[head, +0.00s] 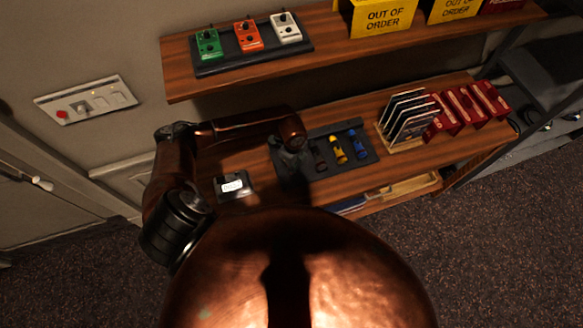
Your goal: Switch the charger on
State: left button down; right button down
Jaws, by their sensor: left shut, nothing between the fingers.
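A dark tray-like unit (372,155) lies on the lower wooden shelf, with a yellow item (338,150), a blue item (357,145) and a darker item standing in it; it may be the charger, but I cannot tell for sure. A small black box with a white label (232,186) sits to its left. A wall panel (98,101) with a red button (62,114) and pale switches is at the left. My left gripper (293,172) is shut and empty, pointing down over the tray's left end, partly hiding it. Contact cannot be judged. My right gripper is not in view.
An upper shelf (350,54) holds green, orange and white pedals on a black board (253,62), and yellow boxes. To the right on the lower shelf stand a rack of upright cards (405,117) and red boxes (465,108). Dark carpet (490,240) is clear in front.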

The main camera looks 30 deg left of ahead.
pick_arm(q)
jog(key=shift+r+p, duration=2.7)
jog(key=shift+r, duration=0.8)
jog(key=shift+f, duration=0.1)
